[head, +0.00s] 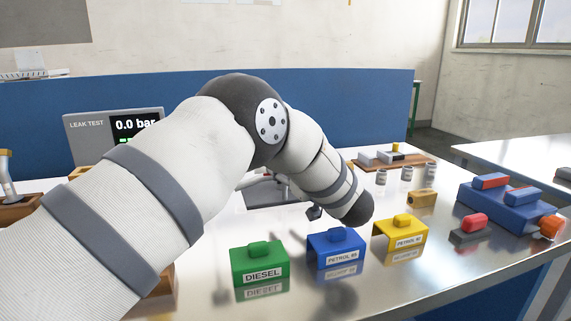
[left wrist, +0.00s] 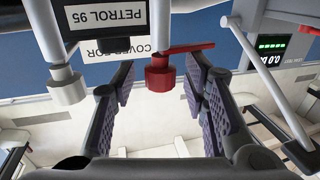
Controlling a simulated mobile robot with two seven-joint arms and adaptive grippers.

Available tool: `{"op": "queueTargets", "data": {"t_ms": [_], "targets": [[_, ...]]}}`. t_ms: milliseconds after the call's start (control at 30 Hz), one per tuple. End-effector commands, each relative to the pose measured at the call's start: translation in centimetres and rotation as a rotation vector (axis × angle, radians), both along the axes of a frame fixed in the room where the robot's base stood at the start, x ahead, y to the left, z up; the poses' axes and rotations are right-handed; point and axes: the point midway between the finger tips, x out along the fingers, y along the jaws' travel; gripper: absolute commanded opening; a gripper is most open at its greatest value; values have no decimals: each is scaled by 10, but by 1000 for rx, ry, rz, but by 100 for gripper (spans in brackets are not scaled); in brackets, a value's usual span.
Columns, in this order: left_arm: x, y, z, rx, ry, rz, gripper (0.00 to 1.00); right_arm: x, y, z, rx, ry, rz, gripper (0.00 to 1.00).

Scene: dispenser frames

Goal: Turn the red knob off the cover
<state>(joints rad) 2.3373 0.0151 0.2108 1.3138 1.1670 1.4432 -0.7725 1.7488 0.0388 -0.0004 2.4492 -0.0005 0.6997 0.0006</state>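My left gripper (left wrist: 160,64) is open, with one purple-padded finger on each side of the knob and a visible gap on both sides. A white label reading "COVER FOR" (left wrist: 118,49) is behind it, partly hidden, and a "PETROL 95" plate (left wrist: 105,17) is above. Which part is the cover under the knob, I cannot tell. In the head view my left arm hides the knob and most of the gripper. My right gripper is not in view.
Green DIESEL (head: 260,263), blue PETROL 95 (head: 336,249) and yellow PETROL (head: 401,233) covers stand on the shiny table. A leak test display (head: 133,125) is at back left. A blue block with red-and-blue parts (head: 500,208) and a red-topped piece (head: 473,224) are at right.

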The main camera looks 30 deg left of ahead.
Motion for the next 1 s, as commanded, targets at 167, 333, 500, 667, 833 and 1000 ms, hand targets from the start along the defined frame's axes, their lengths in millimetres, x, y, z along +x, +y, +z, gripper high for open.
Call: {"op": "queueTargets", "data": {"t_ms": [167,333,500,667,833,1000], "targets": [[0,0,1,0,0,0,40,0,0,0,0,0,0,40],[0,0,27,0,-5,1,40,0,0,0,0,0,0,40],[0,1,70,0,-5,1,40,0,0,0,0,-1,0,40],[0,0,94,-1,-2,0,40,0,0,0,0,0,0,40],[0,0,101,0,1,0,40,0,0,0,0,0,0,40],[0,0,100,0,1,0,40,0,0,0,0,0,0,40]]}}
